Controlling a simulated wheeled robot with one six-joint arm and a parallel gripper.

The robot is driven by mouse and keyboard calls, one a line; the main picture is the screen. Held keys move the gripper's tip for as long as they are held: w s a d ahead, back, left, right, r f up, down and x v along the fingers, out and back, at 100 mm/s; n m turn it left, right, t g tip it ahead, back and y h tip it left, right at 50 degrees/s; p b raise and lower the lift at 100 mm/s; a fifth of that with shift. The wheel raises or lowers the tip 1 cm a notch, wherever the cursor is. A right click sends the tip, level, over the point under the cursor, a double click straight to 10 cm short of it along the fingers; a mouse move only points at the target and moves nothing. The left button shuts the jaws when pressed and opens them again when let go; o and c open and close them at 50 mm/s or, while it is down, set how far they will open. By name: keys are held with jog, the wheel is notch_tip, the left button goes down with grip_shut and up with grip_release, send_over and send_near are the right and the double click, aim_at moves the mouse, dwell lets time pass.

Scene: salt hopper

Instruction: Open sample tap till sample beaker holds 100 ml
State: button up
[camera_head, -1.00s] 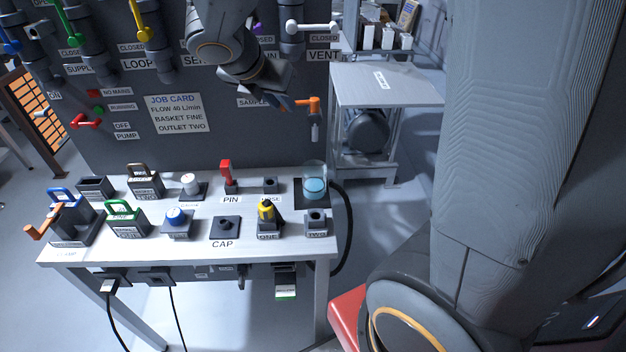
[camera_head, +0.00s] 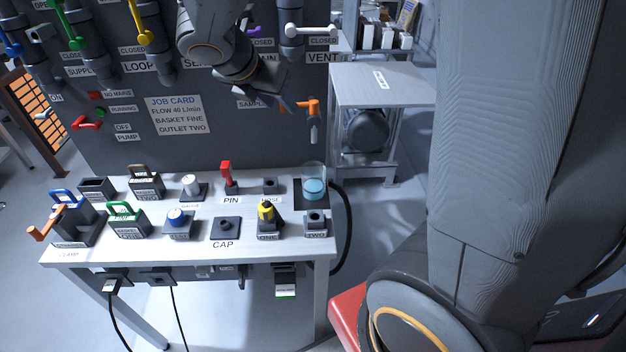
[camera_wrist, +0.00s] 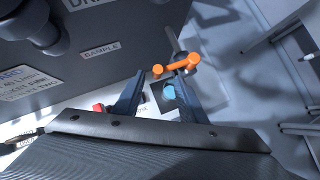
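The sample tap has an orange handle (camera_head: 308,106) on the dark panel, right of the SAMPLE label; its grey spout points down. The wrist view shows the same handle (camera_wrist: 177,66) just beyond my fingertips, nearest the right one. My gripper (camera_wrist: 160,80) is open, with nothing between its fingers; I cannot tell whether a finger touches the handle. In the head view my gripper (camera_head: 281,104) is just left of the handle and partly hidden by my wrist. The clear sample beaker (camera_head: 314,186) stands below on the bench, holding blue liquid; its level marks are unreadable.
The white bench (camera_head: 150,250) carries several holders, caps and a red pin (camera_head: 226,175). The white vent lever (camera_head: 312,30) is above the tap. A grey side table (camera_head: 385,85) stands to the right. A black hose (camera_head: 347,225) hangs beside the beaker.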

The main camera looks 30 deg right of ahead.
jog(key=p+v, duration=0.2)
jog(key=v, duration=0.2)
jog(key=shift+p, duration=0.4)
jog(key=b+v, duration=0.1)
jog(key=v, duration=0.7)
jog(key=s+d+f+m+g+y+b, duration=0.1)
jog(key=s+f+m, duration=0.4)
jog(key=f+m, duration=0.5)
jog(key=s+d+f+m+g+y+b, duration=0.2)
jog(key=s+f+m+y, duration=0.3)
jog(key=f+m, duration=0.6)
jog(key=d+m, duration=0.1)
jog(key=m, duration=0.3)
jog(key=shift+m+g+b, duration=0.3)
jog(key=shift+m+b, duration=0.1)
